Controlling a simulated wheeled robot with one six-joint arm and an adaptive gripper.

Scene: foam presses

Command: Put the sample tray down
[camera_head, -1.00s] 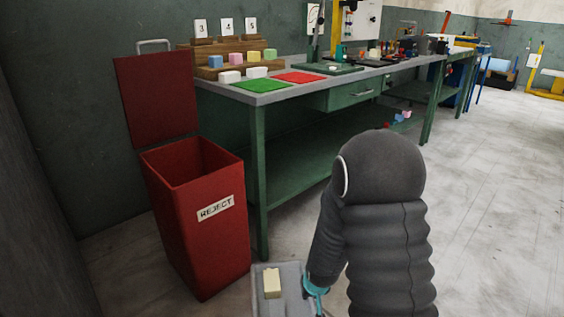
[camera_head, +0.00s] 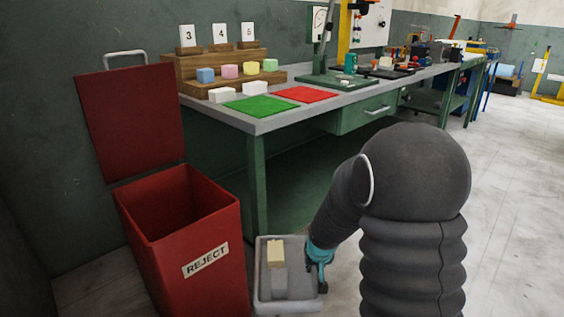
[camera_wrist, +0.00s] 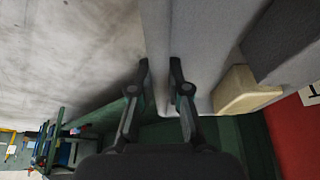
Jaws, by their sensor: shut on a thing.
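The sample tray (camera_head: 263,300) is a grey shallow tray, low in the head view between the reject bin and my arm. A pale yellow block (camera_head: 276,252) and a grey block (camera_head: 279,282) are in it. My gripper (camera_head: 318,270) is at the tray's right side. In the wrist view my gripper (camera_wrist: 160,72) has its two fingers on either side of the tray's wall (camera_wrist: 158,45), shut on it. The yellow block also shows in the wrist view (camera_wrist: 243,95). The tray's underside is hidden, so I cannot tell what is under it.
An open red reject bin (camera_head: 190,270) stands left of the tray. A green workbench (camera_head: 257,190) is behind, with a green mat (camera_head: 262,107), a red mat (camera_head: 306,94) and a wooden rack (camera_head: 215,66) with coloured blocks on top. Pale floor (camera_head: 505,190) is clear at right.

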